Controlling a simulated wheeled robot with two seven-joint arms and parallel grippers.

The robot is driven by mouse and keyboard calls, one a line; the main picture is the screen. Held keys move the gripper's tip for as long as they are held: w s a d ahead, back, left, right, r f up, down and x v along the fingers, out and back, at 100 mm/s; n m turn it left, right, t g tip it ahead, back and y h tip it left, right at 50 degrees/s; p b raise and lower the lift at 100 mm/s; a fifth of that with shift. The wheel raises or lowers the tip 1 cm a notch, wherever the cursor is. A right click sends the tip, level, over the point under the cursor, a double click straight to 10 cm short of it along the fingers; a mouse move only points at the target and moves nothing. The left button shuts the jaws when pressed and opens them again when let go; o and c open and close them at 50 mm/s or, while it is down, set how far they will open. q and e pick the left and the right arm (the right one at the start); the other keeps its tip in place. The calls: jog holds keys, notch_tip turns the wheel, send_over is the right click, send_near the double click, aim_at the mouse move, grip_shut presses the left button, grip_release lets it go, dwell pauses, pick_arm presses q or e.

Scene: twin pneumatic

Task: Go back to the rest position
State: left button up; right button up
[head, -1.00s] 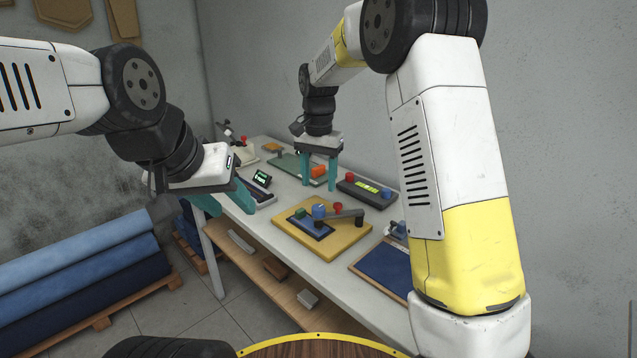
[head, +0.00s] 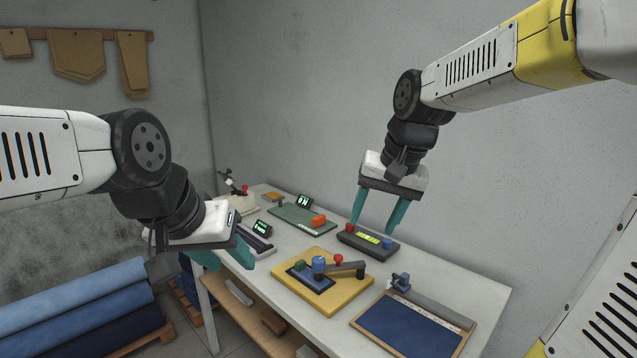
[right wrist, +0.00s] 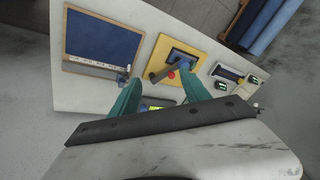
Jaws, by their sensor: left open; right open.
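My left gripper (head: 226,258) has teal fingers that are apart and empty. It hangs beside the left edge of the white table (head: 480,300), in front of a small device with a green display. My right gripper (head: 376,224) is open and empty, its teal fingers pointing down. It is raised above the back part of the table, and in the head view its fingertips overlap the black box with the lit display (head: 367,239). In the right wrist view the open fingers (right wrist: 158,98) show above the table, with nothing between them.
A yellow board (head: 345,299) with a blue pad and lever lies mid-table. A blue-topped board (head: 410,328) is at the front right. A green board (head: 290,218) with an orange block is farther back. Blue rolls (head: 80,305) lie on a pallet at left.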

jog(key=s+d+n+t, duration=0.2)
jog(key=s+d+t, duration=0.1)
jog(key=s, duration=0.9)
jog(key=shift+s+d+f, duration=0.2)
jog(key=shift+f, duration=0.25)
